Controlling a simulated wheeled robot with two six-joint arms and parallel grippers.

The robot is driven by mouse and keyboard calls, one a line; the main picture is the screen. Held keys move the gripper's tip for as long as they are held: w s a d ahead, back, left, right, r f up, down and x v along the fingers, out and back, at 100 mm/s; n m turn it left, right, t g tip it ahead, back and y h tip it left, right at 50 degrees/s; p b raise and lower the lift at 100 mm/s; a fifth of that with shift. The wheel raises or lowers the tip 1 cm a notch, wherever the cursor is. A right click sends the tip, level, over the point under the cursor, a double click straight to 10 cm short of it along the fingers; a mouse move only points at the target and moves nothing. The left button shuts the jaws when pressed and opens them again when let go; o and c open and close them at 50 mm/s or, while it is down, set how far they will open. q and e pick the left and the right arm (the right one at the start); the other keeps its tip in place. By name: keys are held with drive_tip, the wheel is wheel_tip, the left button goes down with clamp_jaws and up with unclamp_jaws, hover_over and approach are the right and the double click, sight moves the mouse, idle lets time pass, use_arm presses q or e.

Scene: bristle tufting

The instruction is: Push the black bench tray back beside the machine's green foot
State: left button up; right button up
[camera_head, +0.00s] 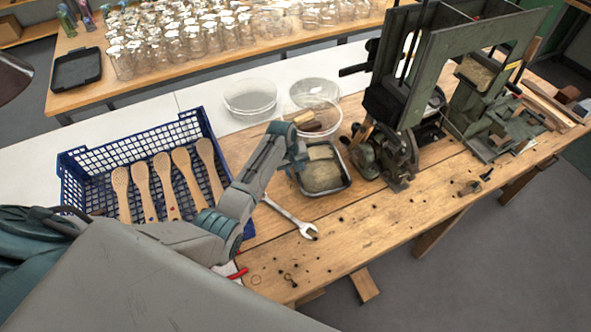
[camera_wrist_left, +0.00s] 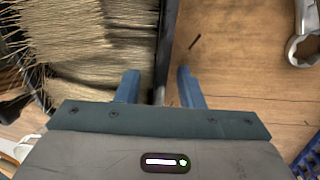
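The black bench tray (camera_head: 347,183), filled with pale bristle, sits on the wooden bench just left of the machine's green foot (camera_head: 390,165), with a narrow gap. The tray's rim also shows in the left wrist view (camera_wrist_left: 168,40). My left gripper (camera_head: 298,162) is at the tray's left side. In the left wrist view my two blue fingers (camera_wrist_left: 158,78) are apart, with the rim in line between them; contact cannot be told. The arm hides part of the tray's left side. My right gripper is not in view.
A spanner (camera_head: 290,217) lies in front of the tray. Clear round dishes (camera_head: 250,97) and small wood blocks (camera_head: 317,122) stand behind it. A blue crate (camera_head: 75,180) with wooden brushes is on the left. The front right bench top is mostly clear.

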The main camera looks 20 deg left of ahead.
use_arm(q)
drive_tip(key=shift+r, duration=0.1)
drive_tip(key=b+v, duration=0.2)
drive_tip(key=v, duration=0.8)
drive_tip(key=shift+r, duration=0.3)
drive_tip(key=shift+s, duration=0.1)
